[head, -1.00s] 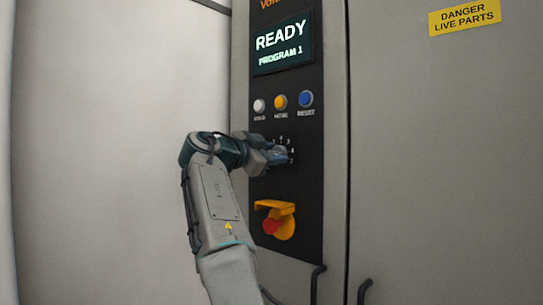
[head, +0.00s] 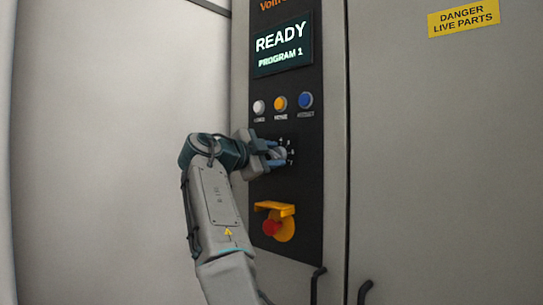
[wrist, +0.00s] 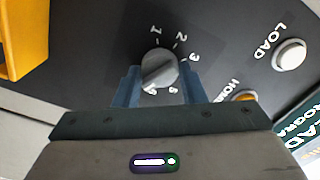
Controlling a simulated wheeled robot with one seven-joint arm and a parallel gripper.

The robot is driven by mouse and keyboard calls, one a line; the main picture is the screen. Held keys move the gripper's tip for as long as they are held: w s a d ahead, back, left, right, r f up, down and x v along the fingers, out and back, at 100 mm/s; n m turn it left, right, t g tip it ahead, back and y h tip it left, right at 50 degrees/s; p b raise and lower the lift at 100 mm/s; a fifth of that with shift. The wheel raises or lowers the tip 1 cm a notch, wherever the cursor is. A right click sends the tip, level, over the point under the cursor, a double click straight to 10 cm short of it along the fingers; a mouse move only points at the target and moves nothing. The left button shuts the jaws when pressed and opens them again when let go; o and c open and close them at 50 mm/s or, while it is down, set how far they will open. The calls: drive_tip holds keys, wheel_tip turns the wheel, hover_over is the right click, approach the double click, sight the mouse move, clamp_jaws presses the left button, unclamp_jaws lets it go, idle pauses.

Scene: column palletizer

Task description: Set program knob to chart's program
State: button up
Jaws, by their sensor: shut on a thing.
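The program knob (wrist: 158,68) is a round grey dial with a raised bar, on a black panel. White numbers ring it; 1, 2 and 3 read clearly, others are partly hidden by my fingers. The bar slants, and I cannot tell which number it marks. My gripper (wrist: 159,86) has its blue fingers on either side of the knob, shut on it. In the head view my gripper (head: 277,154) is at the panel below the buttons. The display (head: 283,47) reads READY, PROGRAM 1. No chart is in view.
White, orange and blue buttons (head: 306,100) sit above the knob. A red emergency stop (head: 271,227) with a yellow guard (head: 286,222) sits below it. A yellow danger sign (head: 464,16) is on the grey cabinet at right.

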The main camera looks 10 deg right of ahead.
drive_tip(key=shift+f, duration=0.1)
drive_tip(key=o, duration=1)
drive_tip(key=b+v, duration=0.2)
drive_tip(key=v, duration=1.2)
